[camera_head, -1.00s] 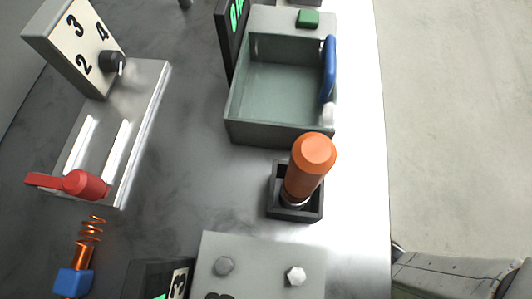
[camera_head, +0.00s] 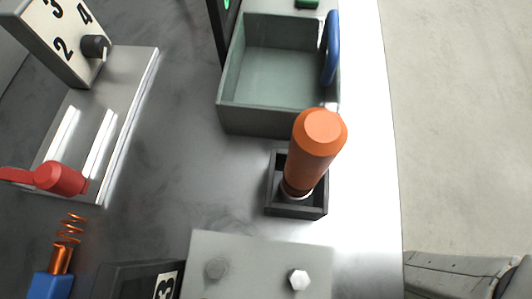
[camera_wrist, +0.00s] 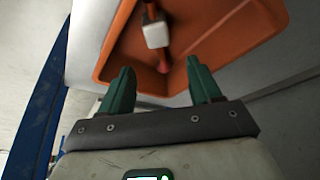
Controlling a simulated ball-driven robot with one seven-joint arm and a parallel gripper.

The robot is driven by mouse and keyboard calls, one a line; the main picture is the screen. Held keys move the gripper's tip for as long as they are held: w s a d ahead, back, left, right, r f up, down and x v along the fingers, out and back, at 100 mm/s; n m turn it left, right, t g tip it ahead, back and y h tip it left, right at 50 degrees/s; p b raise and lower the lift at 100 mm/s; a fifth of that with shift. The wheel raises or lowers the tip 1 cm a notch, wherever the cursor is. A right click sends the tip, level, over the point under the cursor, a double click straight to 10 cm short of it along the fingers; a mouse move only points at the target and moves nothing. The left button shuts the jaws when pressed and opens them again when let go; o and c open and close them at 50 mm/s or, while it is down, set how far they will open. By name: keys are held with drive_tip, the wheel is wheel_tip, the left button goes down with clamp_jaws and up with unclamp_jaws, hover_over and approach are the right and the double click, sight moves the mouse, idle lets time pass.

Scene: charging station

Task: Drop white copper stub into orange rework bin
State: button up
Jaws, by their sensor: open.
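In the wrist view, the orange rework bin (camera_wrist: 250,32) fills the upper part of the picture, its inside facing the camera. The white copper stub (camera_wrist: 155,34), a white block with copper-coloured ends, shows within the bin's outline, its lower end near an inner corner. It appears to lie in the bin, though its exact contact is hard to tell. My gripper (camera_wrist: 160,69) is open, its two green fingers apart and empty, at the bin's near edge. The stub is beyond the fingertips, not between them. The bin, stub and gripper are not in the head view.
On the grey table, the head view shows a green-grey open box (camera_head: 227,104) with a blue handle, an orange-handled tool (camera_head: 315,150) in a black holder, a red lever (camera_head: 58,178), a copper spring (camera_head: 70,228) and a grey bolted plate (camera_head: 250,265).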

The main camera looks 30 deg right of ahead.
drive_tip(key=p+v, duration=0.4)
drive_tip(key=v, duration=0.6)
drive_tip(key=shift+s+r+p, duration=0.2)
drive_tip(key=shift+r+p, duration=0.1)
drive_tip(key=shift+p, duration=0.05)
